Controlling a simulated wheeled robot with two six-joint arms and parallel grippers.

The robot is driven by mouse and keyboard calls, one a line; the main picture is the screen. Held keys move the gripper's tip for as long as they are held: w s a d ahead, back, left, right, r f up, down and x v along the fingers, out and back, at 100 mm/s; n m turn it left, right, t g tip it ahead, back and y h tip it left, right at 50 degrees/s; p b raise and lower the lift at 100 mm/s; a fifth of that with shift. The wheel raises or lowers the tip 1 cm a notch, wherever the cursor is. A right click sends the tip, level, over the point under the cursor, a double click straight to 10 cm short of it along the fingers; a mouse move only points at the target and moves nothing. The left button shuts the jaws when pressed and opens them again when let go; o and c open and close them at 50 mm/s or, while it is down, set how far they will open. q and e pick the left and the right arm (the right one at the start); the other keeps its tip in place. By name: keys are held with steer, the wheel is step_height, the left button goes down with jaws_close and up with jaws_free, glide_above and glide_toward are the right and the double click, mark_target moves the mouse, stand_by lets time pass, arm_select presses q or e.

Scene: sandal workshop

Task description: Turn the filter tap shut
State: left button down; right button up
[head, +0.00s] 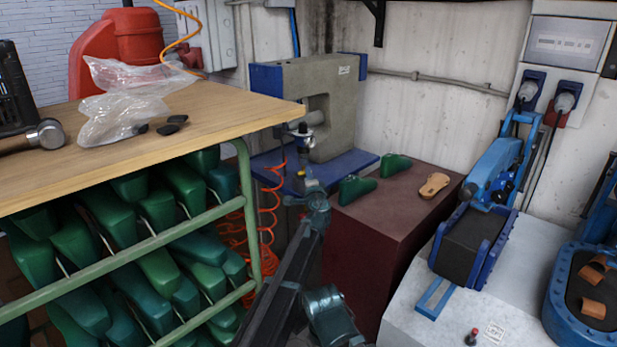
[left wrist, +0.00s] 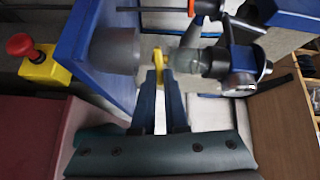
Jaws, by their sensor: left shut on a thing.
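The filter tap (left wrist: 158,57) shows in the left wrist view as a small yellow handle at the tips of my fingers. My left gripper (left wrist: 160,76) is shut on it, its two dark fingers close together with the yellow between and just beyond the tips. In the head view my left gripper (head: 309,185) reaches up to just below the filter unit (head: 303,137), which hangs by the bench corner in front of the press. My right gripper is not in view.
A grey and blue press (head: 335,110) stands close behind. The wooden bench (head: 190,110) with a green rack of lasts is at left. An orange coiled hose (head: 270,220) hangs beside my arm. A dark red block (head: 400,205) carries green lasts and a sandal.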

arm_select(q)
steer(key=shift+f+m, duration=0.1)
steer(key=shift+m, duration=0.7)
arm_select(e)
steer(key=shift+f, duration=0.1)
arm_select(q)
steer(key=c, duration=0.9)
jaws_free()
steer(key=shift+c, duration=0.2)
steer(key=shift+s, duration=0.15)
